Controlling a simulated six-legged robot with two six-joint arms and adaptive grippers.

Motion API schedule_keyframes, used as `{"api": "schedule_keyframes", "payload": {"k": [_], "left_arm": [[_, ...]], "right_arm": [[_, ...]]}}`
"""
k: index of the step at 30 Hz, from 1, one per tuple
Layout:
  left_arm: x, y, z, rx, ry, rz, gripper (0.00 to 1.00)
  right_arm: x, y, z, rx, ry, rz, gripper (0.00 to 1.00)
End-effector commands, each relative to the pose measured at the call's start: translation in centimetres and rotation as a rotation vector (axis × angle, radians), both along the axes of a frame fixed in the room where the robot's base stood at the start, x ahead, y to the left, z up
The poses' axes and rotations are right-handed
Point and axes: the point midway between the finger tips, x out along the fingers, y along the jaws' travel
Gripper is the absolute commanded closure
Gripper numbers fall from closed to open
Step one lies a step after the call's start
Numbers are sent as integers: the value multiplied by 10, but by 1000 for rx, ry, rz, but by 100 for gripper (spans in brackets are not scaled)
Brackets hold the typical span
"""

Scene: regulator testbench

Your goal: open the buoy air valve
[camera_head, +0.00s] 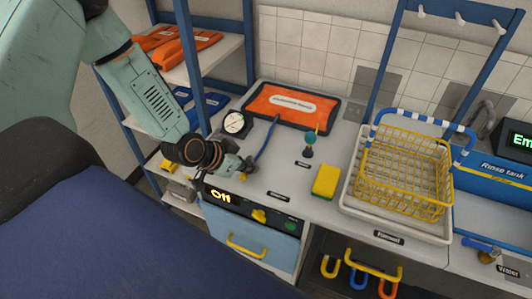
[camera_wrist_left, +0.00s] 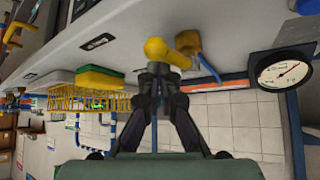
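A yellow valve handle (camera_wrist_left: 165,52) shows in the left wrist view, by a tan fitting with a blue hose (camera_wrist_left: 208,65). In the head view a small yellow part of it (camera_head: 243,177) shows beside my gripper. My left gripper (camera_head: 242,164) is low over the left end of the bench. In the wrist view its dark fingers (camera_wrist_left: 161,75) converge with their tips close together, right at the yellow handle. I cannot tell whether they touch or hold it. The gripper covers much of the valve in the head view. My right gripper is not in view.
A round gauge (camera_head: 235,123) stands behind the gripper, with an orange tray (camera_head: 292,105) further back. A yellow-green sponge (camera_head: 325,181) and a yellow basket (camera_head: 405,175) are to the right. Below is a panel reading "Off" (camera_head: 221,196). A blue shelf post (camera_head: 191,65) rises close to my arm.

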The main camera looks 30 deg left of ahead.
Motion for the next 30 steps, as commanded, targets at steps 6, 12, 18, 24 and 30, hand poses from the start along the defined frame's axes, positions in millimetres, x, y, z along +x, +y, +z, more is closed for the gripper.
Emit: {"api": "schedule_keyframes", "payload": {"k": [6,12,18,24,30], "left_arm": [[-3,3,-1,-2,6,2,100],[-4,6,-3,-2,9,5,100],[-4,7,-3,-2,12,4,100],[-4,8,-4,-2,12,5,100],[-3,8,-3,0,11,5,100]], "right_arm": [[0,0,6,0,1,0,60],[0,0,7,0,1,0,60],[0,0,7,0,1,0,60],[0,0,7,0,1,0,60],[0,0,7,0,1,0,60]]}}
